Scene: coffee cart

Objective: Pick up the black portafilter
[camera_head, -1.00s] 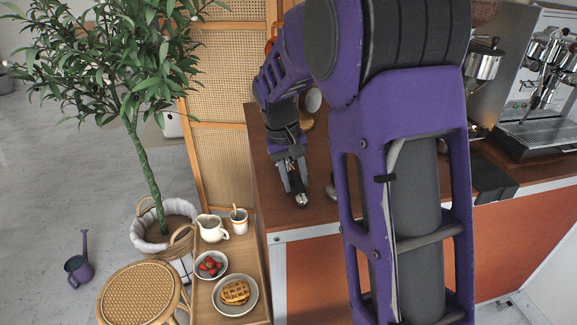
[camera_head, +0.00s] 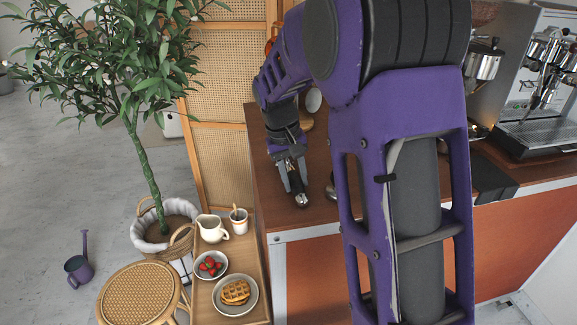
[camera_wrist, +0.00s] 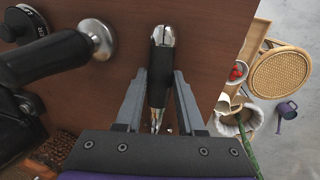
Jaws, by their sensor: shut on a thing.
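The black portafilter (camera_wrist: 159,75) shows in the wrist view as a black handle with a shiny metal end, lying between my fingers. Its far part is hidden behind my gripper's body. My gripper (camera_wrist: 160,95) is shut on this handle, one finger on each side. In the head view my gripper (camera_head: 294,178) points down at the counter's left end, with the metal end of the portafilter (camera_head: 302,200) close to the counter's front edge. I cannot tell whether it touches the counter.
Another black-handled thing with a round metal end (camera_wrist: 60,55) lies left of my gripper on the brown counter (camera_wrist: 225,35). An espresso machine (camera_head: 545,85) stands right. A wooden tray (camera_head: 208,250) with a waffle plate, strawberries and jug sits left, beside a rattan stool (camera_head: 143,292).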

